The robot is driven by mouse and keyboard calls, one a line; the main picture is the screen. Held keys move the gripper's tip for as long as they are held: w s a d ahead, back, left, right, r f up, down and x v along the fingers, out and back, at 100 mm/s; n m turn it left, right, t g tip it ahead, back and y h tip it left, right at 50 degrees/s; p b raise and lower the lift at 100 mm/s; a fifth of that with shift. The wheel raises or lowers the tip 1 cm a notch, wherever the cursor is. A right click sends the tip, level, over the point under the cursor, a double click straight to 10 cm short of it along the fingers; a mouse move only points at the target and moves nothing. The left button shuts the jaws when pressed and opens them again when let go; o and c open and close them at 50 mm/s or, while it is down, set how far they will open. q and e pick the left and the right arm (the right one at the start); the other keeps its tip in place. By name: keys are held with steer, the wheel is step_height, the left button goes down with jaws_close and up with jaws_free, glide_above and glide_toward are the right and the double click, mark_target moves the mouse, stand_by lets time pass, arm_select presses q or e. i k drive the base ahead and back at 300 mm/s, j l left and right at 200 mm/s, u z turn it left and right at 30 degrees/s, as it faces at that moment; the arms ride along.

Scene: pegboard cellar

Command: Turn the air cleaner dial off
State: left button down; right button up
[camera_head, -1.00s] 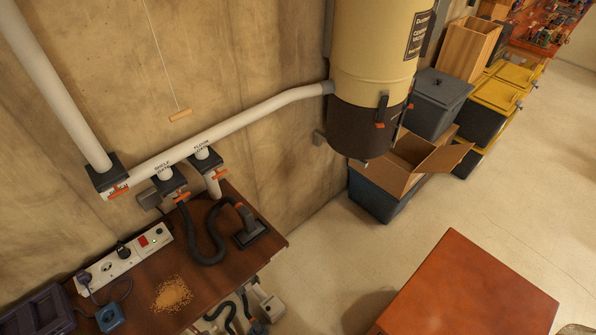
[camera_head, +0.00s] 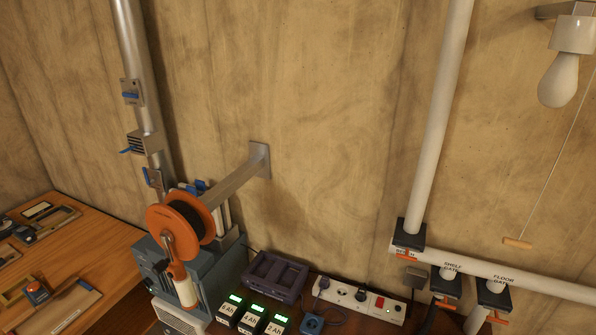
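I cannot make out the air cleaner dial for certain. A grey-blue metal cabinet (camera_head: 208,268) stands at the lower left against the wall, partly behind an orange cable reel (camera_head: 178,222). I cannot tell whether this cabinet is the air cleaner. A paler unit (camera_head: 180,318) shows below it, cut off by the bottom edge. Neither of my grippers is in view.
A wooden bench (camera_head: 85,258) with tools is at left. A metal pipe (camera_head: 146,110) with blue-handled fittings rises behind the reel. Chargers (camera_head: 252,318), a dark case (camera_head: 276,278) and a power strip (camera_head: 362,298) sit at the bottom. White ducting (camera_head: 440,120) is at right.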

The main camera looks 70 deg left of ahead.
mark_target(147, 282)
steer(key=u, duration=3.35)
steer(key=i+j+z, duration=0.25)
steer(key=j, duration=0.2)
